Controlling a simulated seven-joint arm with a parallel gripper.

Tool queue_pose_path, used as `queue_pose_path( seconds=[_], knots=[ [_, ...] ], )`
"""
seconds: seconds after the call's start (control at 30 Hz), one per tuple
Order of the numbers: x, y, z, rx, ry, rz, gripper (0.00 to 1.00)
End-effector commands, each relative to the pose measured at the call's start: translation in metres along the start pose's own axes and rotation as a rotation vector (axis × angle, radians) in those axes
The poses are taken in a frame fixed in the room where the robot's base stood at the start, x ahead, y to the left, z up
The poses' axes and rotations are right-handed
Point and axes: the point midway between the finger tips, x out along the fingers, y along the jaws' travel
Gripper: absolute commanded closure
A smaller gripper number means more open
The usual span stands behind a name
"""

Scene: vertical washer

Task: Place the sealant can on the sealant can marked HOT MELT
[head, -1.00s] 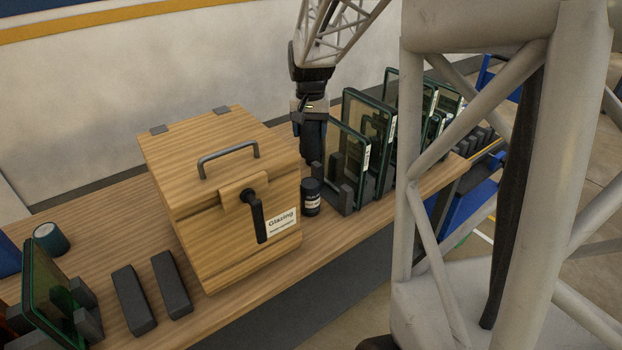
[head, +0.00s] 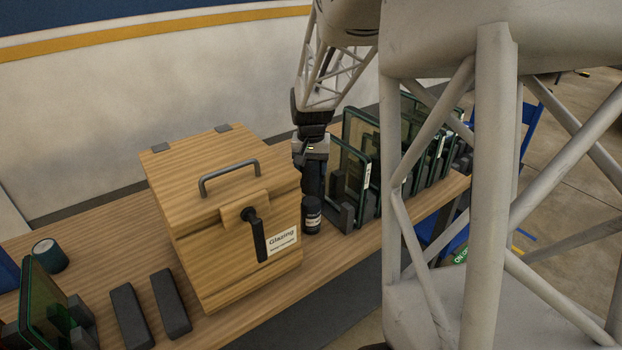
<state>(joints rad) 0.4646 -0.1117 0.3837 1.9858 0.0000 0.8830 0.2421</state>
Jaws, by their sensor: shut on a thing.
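A small black sealant can (head: 312,218) with a white label stands upright on the wooden bench, close to the right side of the wooden box. Its label is too small to read. My gripper (head: 313,182) points down right above this can and is shut on a dark thing, apparently the other sealant can. The held can blends with the dark fingers, so its outline and label cannot be made out. The lower end of the gripper and its load meets the top of the standing can in the picture; whether they touch I cannot tell.
The wooden box (head: 225,225) with a handle, latch and Glazing label stands left of my gripper. Glass panels (head: 350,175) in dark racks stand close on the right.

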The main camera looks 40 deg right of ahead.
Motion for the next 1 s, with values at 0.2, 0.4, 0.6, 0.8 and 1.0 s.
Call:
queue_pose_path(
  seconds=[0.2,0.4,0.6,0.8,1.0],
  knots=[
    [0.001,0.000,0.000,0.000,0.000,0.000,0.75],
    [0.017,0.000,0.001,0.000,-0.003,0.001,0.75],
    [0.035,0.000,0.000,0.000,-0.002,0.000,0.75],
    [0.037,0.000,0.000,0.000,0.000,0.000,0.75],
    [0.038,0.000,0.000,0.000,0.000,0.000,0.75]
  ],
)
